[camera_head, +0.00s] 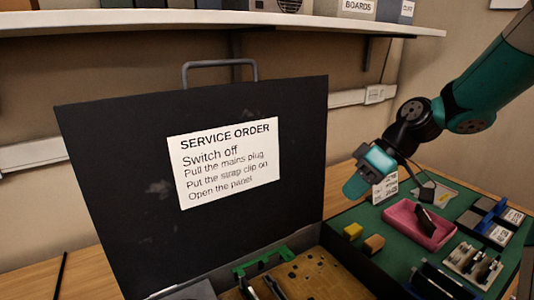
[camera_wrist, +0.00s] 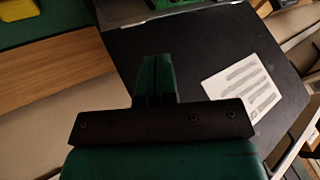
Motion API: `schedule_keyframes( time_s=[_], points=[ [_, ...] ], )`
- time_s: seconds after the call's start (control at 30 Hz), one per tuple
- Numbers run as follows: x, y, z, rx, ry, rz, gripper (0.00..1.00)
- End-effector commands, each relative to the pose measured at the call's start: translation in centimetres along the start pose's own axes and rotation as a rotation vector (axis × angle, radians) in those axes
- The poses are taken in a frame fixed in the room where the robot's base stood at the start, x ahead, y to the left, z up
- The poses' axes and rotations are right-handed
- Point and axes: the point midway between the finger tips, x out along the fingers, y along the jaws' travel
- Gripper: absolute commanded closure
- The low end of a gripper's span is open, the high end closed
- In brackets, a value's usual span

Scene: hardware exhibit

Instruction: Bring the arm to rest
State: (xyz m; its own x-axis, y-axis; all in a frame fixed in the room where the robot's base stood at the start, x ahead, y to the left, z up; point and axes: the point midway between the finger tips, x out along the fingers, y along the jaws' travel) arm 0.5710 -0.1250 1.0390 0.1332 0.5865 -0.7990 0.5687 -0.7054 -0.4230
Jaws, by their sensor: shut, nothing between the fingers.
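My arm comes in from the upper right in the head view, and my gripper (camera_head: 356,186) hangs at its end, in the air over the left part of the green mat (camera_head: 345,226). In the wrist view the fingers of my gripper (camera_wrist: 155,66) are together with nothing between them. The black lid (camera_head: 110,150) of a case stands open to the left of my gripper, with a white service order sheet (camera_head: 225,162) on it. The lid (camera_wrist: 190,50) and sheet (camera_wrist: 243,88) also show in the wrist view, behind the fingers.
The open case holds a tan board (camera_head: 310,278). A white shelf (camera_head: 200,20) runs above the lid.

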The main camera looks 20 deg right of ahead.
Motion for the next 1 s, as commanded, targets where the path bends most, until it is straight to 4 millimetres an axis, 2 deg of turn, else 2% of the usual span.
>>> schedule_keyframes(
  time_s=[0.07,0.17,0.27,0.3,0.4,0.5,0.6,0.73,1.0],
  points=[
    [0.1,-0.3,-0.1,-0.001,-0.004,0.000,1.00],
    [0.5,-2.5,-0.8,-0.009,-0.035,0.003,1.00],
    [1.4,-7.3,-1.4,-0.018,-0.099,0.017,1.00],
    [1.9,-9.6,-1.4,-0.022,-0.128,0.027,1.00],
    [2.6,-15.2,-0.5,-0.027,-0.190,0.058,1.00],
    [3.0,-19.6,1.2,-0.029,-0.230,0.092,1.00],
    [3.0,-22.4,3.0,-0.030,-0.252,0.119,1.00],
    [3.0,-24.0,4.3,-0.028,-0.262,0.139,1.00],
    [3.0,-24.2,4.6,-0.026,-0.263,0.142,1.00]
  ],
)
